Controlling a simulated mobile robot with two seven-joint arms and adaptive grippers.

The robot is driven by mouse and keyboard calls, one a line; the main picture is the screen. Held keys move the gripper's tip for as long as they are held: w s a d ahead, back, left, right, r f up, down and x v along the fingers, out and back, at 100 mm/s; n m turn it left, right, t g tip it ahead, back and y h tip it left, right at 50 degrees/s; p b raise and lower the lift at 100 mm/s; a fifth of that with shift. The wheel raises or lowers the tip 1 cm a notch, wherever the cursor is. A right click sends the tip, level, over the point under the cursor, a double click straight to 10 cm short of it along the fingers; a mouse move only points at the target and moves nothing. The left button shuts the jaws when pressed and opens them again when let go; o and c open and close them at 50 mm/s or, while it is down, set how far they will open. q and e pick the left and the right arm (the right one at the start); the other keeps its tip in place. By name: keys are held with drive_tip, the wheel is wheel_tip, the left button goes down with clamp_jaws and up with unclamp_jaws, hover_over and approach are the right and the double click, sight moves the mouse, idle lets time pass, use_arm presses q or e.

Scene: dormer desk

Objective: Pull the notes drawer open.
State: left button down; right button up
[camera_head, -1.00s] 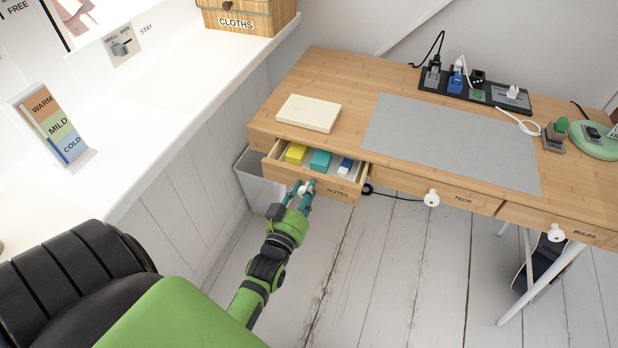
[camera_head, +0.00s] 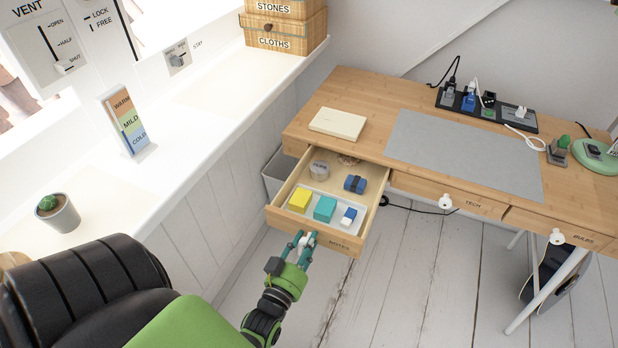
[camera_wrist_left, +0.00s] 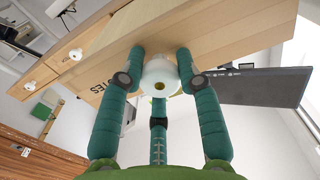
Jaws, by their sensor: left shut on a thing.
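The notes drawer (camera_head: 283,222) stands well out from the left end of the desk's front. In it lie a yellow block (camera_head: 300,200), a teal block (camera_head: 325,208), a small blue-and-white block (camera_head: 348,217), a dark blue item (camera_head: 355,184) and a round clear item (camera_head: 319,168). My left gripper (camera_head: 307,240) is at the drawer's front, shut on its white knob. The left wrist view shows the white knob (camera_wrist_left: 160,75) between the teal fingers, with the drawer front (camera_wrist_left: 225,45) behind it. My right gripper is not in view.
The tech drawer (camera_head: 425,187) and bulbs drawer (camera_head: 590,240) are shut, each with a white knob. A bin (camera_head: 278,168) stands left of the notes drawer. A white ledge (camera_head: 195,120) runs along the left. A pale box (camera_head: 338,123) and grey mat (camera_head: 460,150) lie on the desk.

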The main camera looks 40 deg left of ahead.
use_arm(q)
drive_tip(key=shift+a+r, duration=0.15)
drive_tip(key=shift+r, duration=0.2)
drive_tip(key=c, duration=0.9)
unclamp_jaws()
drive_tip(key=shift+o, duration=0.2)
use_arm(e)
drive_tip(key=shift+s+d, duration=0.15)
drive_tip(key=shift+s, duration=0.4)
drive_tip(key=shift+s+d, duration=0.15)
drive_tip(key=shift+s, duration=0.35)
use_arm(q)
drive_tip(key=shift+f, duration=0.1)
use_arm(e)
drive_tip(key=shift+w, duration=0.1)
use_arm(q)
drive_tip(key=shift+s+f, duration=0.1)
drive_tip(key=shift+s, duration=0.1)
drive_tip(key=v, duration=1.1)
drive_tip(key=shift+s+d, duration=0.3)
drive_tip(key=shift+s, duration=0.05)
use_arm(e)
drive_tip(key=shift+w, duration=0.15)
